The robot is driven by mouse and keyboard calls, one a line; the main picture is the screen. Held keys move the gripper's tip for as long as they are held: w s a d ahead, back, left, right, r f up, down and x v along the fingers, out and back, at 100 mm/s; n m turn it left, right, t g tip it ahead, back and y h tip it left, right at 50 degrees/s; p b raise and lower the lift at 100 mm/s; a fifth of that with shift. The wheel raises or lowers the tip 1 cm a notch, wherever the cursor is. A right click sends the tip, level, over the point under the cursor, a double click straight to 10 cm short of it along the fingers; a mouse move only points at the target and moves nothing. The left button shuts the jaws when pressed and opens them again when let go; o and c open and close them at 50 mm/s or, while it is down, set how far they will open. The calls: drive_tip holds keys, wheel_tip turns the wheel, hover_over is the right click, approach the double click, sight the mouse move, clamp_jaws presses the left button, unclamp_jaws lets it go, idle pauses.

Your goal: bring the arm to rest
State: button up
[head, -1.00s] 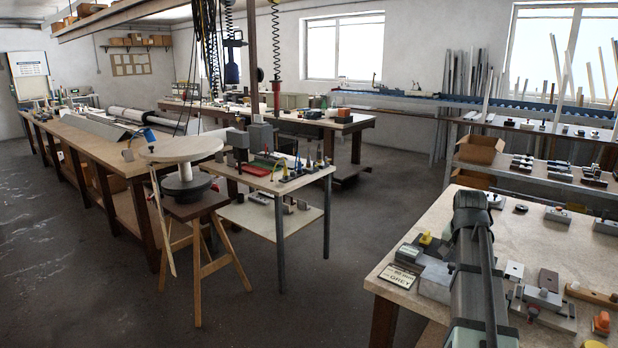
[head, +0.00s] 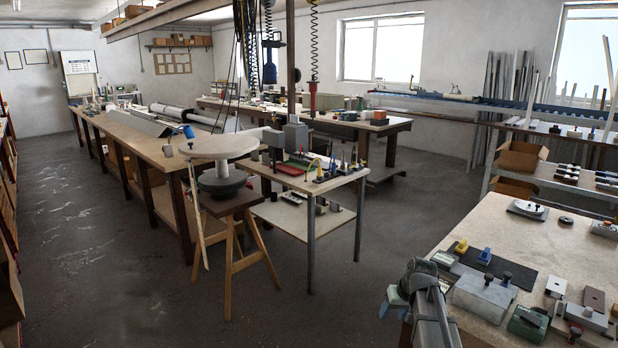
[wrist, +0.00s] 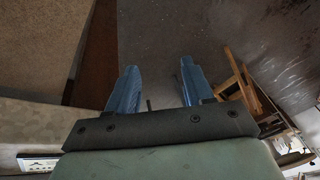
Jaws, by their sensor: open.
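My gripper (head: 394,302) shows low in the head view, at the left front edge of the near right bench (head: 480,228). Its blue fingers are partly hidden by my own wrist, and my arm runs down out of the picture. In the wrist view my gripper (wrist: 158,88) has its two blue fingers spread apart with nothing between them. Dark floor (wrist: 160,45) lies behind the fingers, and a bench edge (wrist: 92,50) fills the left side.
The near bench carries a grey block with dark knobs (head: 487,296), a green device (head: 528,323) and small yellow and blue pieces. A wooden trestle stand (head: 228,225) with a round top stands left of centre. Open floor (head: 110,270) lies at left.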

drive_tip(key=s+a+f+g, duration=0.3)
drive_tip(key=s+f, duration=0.7)
drive_tip(key=f, duration=0.4)
drive_tip(key=s+a+f+g, duration=0.2)
drive_tip(key=s+a+f, duration=0.1)
drive_tip(key=s+f, duration=0.85)
drive_tip(key=s+f+g, duration=0.1)
drive_tip(key=s+f, duration=0.4)
drive_tip(key=s, duration=0.4)
drive_tip(key=s+a+f+g+h, duration=0.1)
drive_tip(key=s+f, duration=0.3)
drive_tip(key=s, duration=0.5)
drive_tip(key=s+a+f+g+h, duration=0.1)
drive_tip(key=s+f+g, duration=0.2)
drive_tip(key=s, duration=0.6)
wheel_tip(320, 180, down, 3)
drive_tip(key=shift+a+r, duration=0.15)
drive_tip(key=shift+r, duration=0.05)
